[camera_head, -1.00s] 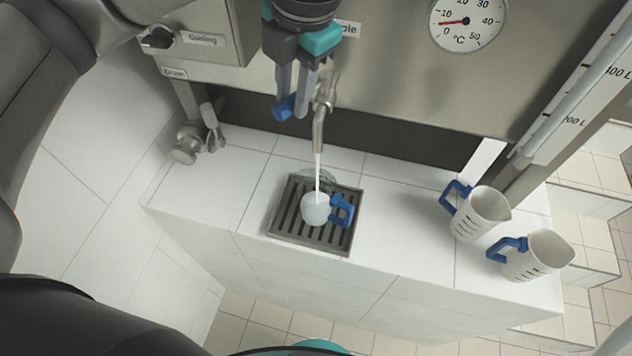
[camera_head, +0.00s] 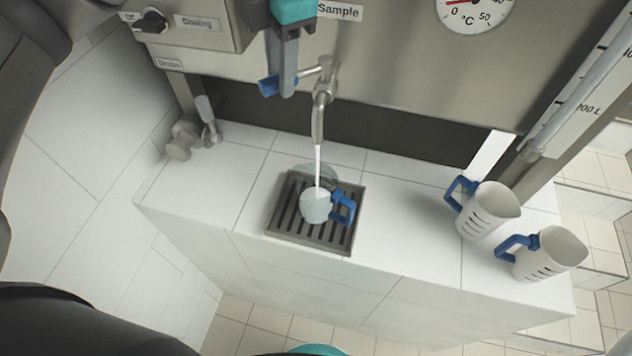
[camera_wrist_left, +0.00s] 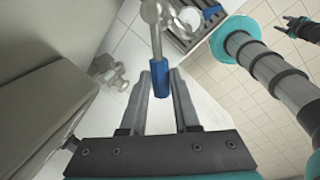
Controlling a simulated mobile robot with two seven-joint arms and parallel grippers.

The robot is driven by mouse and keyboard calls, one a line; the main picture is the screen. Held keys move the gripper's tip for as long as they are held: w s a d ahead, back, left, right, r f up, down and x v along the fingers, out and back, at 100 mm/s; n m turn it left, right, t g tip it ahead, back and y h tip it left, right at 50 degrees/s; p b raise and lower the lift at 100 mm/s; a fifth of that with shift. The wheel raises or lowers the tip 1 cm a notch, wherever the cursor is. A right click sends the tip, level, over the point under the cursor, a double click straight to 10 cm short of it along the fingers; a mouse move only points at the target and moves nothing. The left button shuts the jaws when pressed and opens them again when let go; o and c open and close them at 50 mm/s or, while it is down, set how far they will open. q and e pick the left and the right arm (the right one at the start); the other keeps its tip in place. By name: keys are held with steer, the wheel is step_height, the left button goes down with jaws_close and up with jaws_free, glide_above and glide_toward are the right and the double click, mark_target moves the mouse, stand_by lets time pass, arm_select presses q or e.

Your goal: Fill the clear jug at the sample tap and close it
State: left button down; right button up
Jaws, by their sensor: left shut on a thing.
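The clear jug (camera_head: 314,207) with a blue handle (camera_head: 344,207) stands upright on the drip grate, under the sample tap (camera_head: 321,105). A thin pale stream (camera_head: 317,166) runs from the spout into it. The liquid level is hard to read. My left gripper (camera_head: 284,84) is shut on the tap's blue lever (camera_head: 268,86), which points to the left. The lever also shows between the fingers in the left wrist view (camera_wrist_left: 158,80). My right gripper (camera_wrist_left: 296,26) shows small at the top right of the wrist view; its jaws are unclear.
The dark drip grate (camera_head: 290,229) sits in the white tiled ledge (camera_head: 395,220). Two white jugs (camera_head: 488,210) (camera_head: 551,254) with blue handles stand at the right. A drain valve (camera_head: 192,137) is at the left. The steel tank front (camera_head: 420,85) is behind; the ledge between grate and jugs is clear.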

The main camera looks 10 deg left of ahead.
arm_select(q)
steer(key=shift+a, duration=0.1)
steer(key=shift+w+a+f+m+b, duration=0.1)
steer(key=shift+w+a+m+b, duration=0.2)
steer(key=shift+m+b, duration=0.3)
steer(key=shift+w+a+m+b, duration=0.15)
steer(key=shift+w+m+b, duration=0.15)
steer(key=shift+m+b, duration=0.25)
steer(key=shift+w+a+m+h, duration=0.15)
steer(key=shift+w+m+h, duration=0.15)
steer(key=shift+m, duration=0.35)
steer(key=shift+w+a+m+b, duration=0.2)
steer(key=shift+w+m+b, duration=0.15)
steer(key=shift+m+b, duration=0.2)
stand_by(5.5)
